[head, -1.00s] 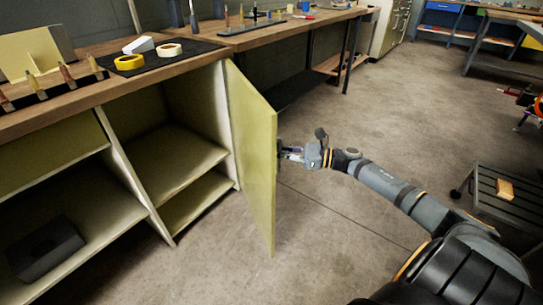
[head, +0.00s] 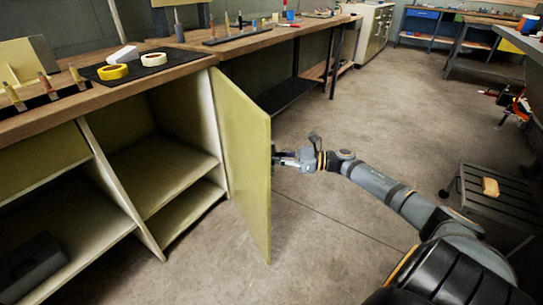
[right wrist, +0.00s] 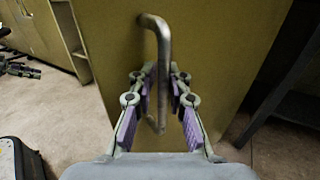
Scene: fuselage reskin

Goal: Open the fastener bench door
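The fastener bench door (head: 243,165) is a flat olive-yellow panel, swung wide open from the cupboard under the wooden bench (head: 150,85). My right gripper (head: 283,158) is at the outer face of the door. In the right wrist view, the door face (right wrist: 215,40) fills the middle, and its grey bar handle (right wrist: 163,45) runs down between the purple-padded fingers of that gripper (right wrist: 161,85). The fingers are drawn in close around the bar; exact contact is hard to see.
The open cupboard (head: 165,165) shows bare shelves, with a dark bin (head: 30,265) lower left. Tape rolls (head: 113,72) lie on a black mat on the bench. A grey cart (head: 500,200) with a small tan block stands at the right. The floor (head: 350,125) beyond the door is clear.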

